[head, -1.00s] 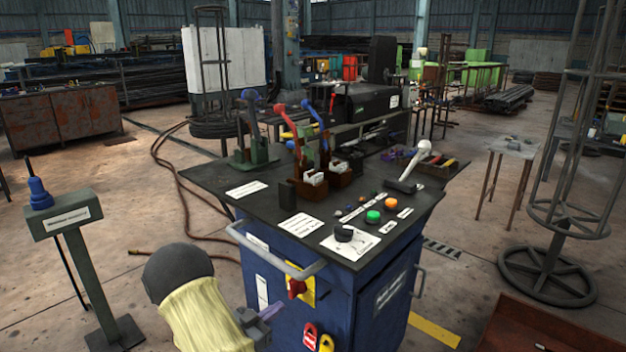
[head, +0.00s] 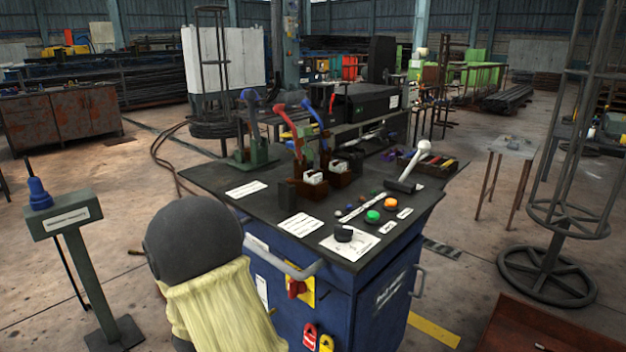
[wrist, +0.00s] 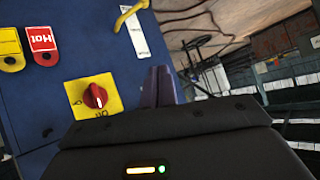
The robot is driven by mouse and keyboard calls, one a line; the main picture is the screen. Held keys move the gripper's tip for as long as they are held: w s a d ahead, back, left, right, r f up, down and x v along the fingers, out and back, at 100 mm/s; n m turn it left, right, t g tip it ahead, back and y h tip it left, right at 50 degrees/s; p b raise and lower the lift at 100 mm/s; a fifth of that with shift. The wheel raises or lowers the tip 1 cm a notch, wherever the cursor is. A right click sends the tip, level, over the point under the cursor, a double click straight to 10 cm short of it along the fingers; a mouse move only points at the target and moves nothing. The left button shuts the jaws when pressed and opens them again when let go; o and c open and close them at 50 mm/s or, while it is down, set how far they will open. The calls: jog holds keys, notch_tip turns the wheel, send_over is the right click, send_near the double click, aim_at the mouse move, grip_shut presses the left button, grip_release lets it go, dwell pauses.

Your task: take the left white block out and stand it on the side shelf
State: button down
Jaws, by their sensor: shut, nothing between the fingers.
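The left white block (head: 313,178) sits in a brown holder (head: 311,193) at the foot of the levers on the dark console top (head: 240,205). A second white block (head: 338,166) sits in a holder just behind and to its right. My gripper (wrist: 160,86) shows in the wrist view with its purple fingers together and nothing between them. It points along the blue console front, beside a red switch on a yellow plate (wrist: 96,96), apart from both blocks. In the head view my gripper is hidden behind my arm. I cannot make out a side shelf for certain.
Red and blue levers (head: 290,122) stand close behind the blocks. A grey rail (head: 275,262) runs along the console front. A white-knobbed lever (head: 423,148) and several buttons occupy the right side. A pedestal with a blue joystick (head: 38,193) stands at the left.

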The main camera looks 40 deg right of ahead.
jog(key=s+a+r+n+g+y, duration=0.1)
jog(key=s+a+r+n+y, duration=0.1)
jog(key=s+a+n+y, duration=0.45)
jog(key=s+a+r+n+g, duration=0.1)
jog(key=s+a+n+g, duration=0.2)
jog(key=s, duration=1.1)
jog(key=shift+a+r+g, duration=0.15)
jog(key=shift+a+g, duration=0.65)
jog(key=shift+g, duration=0.2)
